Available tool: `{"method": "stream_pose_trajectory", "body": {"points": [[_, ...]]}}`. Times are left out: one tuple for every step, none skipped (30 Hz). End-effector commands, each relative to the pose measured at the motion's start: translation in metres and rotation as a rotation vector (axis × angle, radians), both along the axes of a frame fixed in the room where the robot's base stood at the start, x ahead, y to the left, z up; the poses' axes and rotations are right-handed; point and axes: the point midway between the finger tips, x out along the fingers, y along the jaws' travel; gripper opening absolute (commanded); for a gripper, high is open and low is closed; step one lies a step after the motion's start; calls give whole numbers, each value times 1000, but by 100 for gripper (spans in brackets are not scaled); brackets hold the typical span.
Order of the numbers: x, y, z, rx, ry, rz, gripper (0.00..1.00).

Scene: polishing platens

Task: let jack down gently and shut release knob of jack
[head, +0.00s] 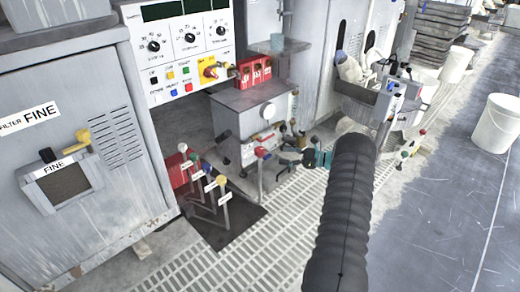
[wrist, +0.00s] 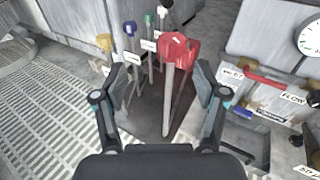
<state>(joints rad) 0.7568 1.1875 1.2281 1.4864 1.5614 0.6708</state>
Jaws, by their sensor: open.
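I cannot pick out the jack or its release knob for certain in either view. My gripper (wrist: 160,84) is open and empty, its two fingers spread apart. A red-headed lever on a pale stem (wrist: 174,48) shows between and beyond the fingertips; I cannot tell how far beyond. Levers with yellow (wrist: 104,42), blue (wrist: 130,29), green (wrist: 149,19) and white (wrist: 165,14) knobs stand to its left and behind. In the head view, my gripper (head: 292,158) is partly hidden by my dark arm, right of the lever group (head: 208,182).
A grey cabinet marked FINE (head: 60,150) stands at left. A control panel (head: 180,45) is above the levers. A grey box with a red handle (head: 262,152) stands behind the gripper. A white bucket (head: 497,122) is on the open floor at right. Pale floor grating (head: 270,235) lies in front.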

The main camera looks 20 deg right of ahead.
Motion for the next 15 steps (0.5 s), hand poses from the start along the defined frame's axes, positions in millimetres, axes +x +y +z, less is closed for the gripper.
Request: {"method": "stream_pose_trajectory", "body": {"points": [[-2,-9,-8,28,1,-22,72],[-2,-13,-11,42,0,-31,72],[-3,-17,-14,57,-1,-42,72],[-3,-20,-17,65,-1,-48,72],[-4,-21,-19,73,0,-53,72],[-4,-23,-20,79,-1,-58,72],[-3,-23,-21,82,-2,-61,72],[-2,-23,-21,84,-3,-62,72],[0,-21,-21,86,-3,-62,72],[2,-18,-21,86,-3,-62,72],[4,-15,-21,86,-3,-61,72],[8,-11,-21,84,-3,-60,72],[11,-8,-21,84,-2,-60,72],[15,-4,-21,84,-2,-60,72],[20,1,-21,84,-2,-59,72]]}}
